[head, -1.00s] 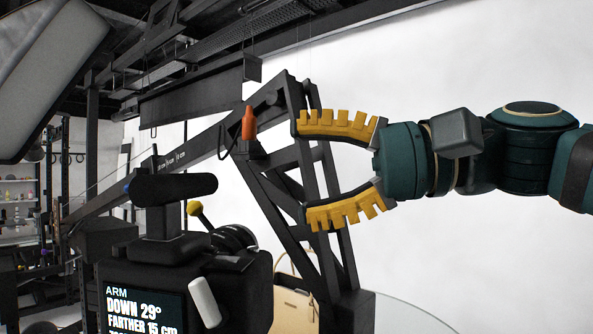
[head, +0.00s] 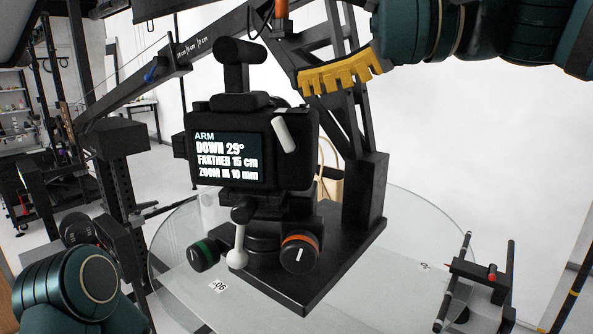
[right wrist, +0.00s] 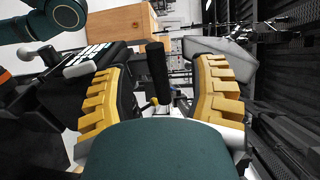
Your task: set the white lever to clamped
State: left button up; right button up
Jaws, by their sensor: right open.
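A white lever handle (head: 285,132) tilts on the upper right back of the black camera unit (head: 314,150). A second white lever (head: 238,254) with a rounded end hangs below the unit, between a green-ringed knob (head: 204,255) and an orange-ringed knob (head: 299,254). I cannot tell which one clamps. My right gripper (right wrist: 158,75) is open and empty, above and right of the camera unit; only its lower yellow finger (head: 340,74) shows in the head view. A white handle (right wrist: 80,69) also shows left of it in the right wrist view. My left gripper is out of view.
The unit stands on a black base (head: 345,258) on a round glass turntable (head: 410,235). A black truss arm (head: 180,62) rises behind it. My left arm shows at lower left. A black stand (head: 475,270) is at right.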

aim_at(243, 211)
jog(key=k+j, duration=0.95)
jog(key=j, duration=0.15)
